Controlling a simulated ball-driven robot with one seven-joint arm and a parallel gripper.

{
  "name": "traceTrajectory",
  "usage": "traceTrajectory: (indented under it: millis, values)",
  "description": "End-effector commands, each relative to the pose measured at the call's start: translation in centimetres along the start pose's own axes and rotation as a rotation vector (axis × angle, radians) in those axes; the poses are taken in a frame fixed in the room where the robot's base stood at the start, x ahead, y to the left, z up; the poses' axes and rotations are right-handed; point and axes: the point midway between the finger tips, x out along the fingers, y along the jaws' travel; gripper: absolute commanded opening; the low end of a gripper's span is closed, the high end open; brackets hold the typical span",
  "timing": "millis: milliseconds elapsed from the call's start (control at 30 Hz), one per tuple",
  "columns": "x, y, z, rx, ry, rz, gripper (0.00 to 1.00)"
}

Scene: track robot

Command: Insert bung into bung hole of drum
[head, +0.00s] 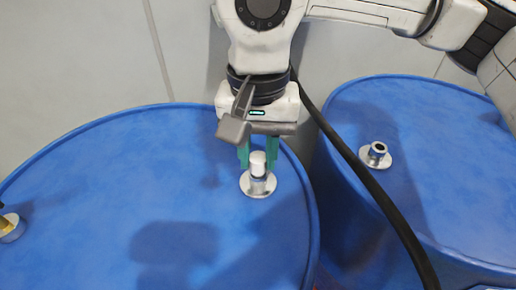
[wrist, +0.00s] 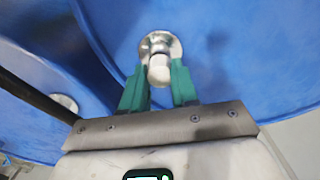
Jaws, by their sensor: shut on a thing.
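The blue drum (head: 120,200) fills the left of the head view. Its bung hole is a round metal fitting (head: 258,188) near the drum's right rim; the fitting also shows in the wrist view (wrist: 160,42). The pale bung (head: 258,160) is upright in line with the fitting, and it also shows in the wrist view (wrist: 159,72). My gripper (head: 258,158) points down, its green fingers (wrist: 161,84) shut on the bung from both sides. The bung's lower end meets the fitting in the picture; I cannot tell how far inside it is. The hole's opening is hidden.
A second blue drum (head: 430,150) stands at the right with an open metal fitting (head: 376,155). Another fitting with a yellowish part (head: 10,227) is at the left edge. A black cable (head: 375,190) hangs across the gap between the drums. A pale wall (head: 90,60) is behind.

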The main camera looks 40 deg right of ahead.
Motion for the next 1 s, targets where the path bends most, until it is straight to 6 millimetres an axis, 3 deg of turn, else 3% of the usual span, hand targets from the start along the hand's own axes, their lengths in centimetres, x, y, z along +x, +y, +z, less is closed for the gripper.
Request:
traceTrajectory:
  millis: [333, 367, 600, 667, 1000]
  values:
    - [0.89, 0.0, 0.0, 0.0, 0.0, 0.0, 0.0]
    - [0.85, 0.0, 0.0, 0.0, 0.0, 0.0, 0.3]
    - [0.75, 0.0, 0.0, 0.0, 0.0, 0.0, 0.53]
    - [0.75, 0.0, 0.0, 0.0, 0.0, 0.0, 0.58]
    - [0.22, -0.01, -0.05, 0.001, 0.002, 0.0, 0.58]
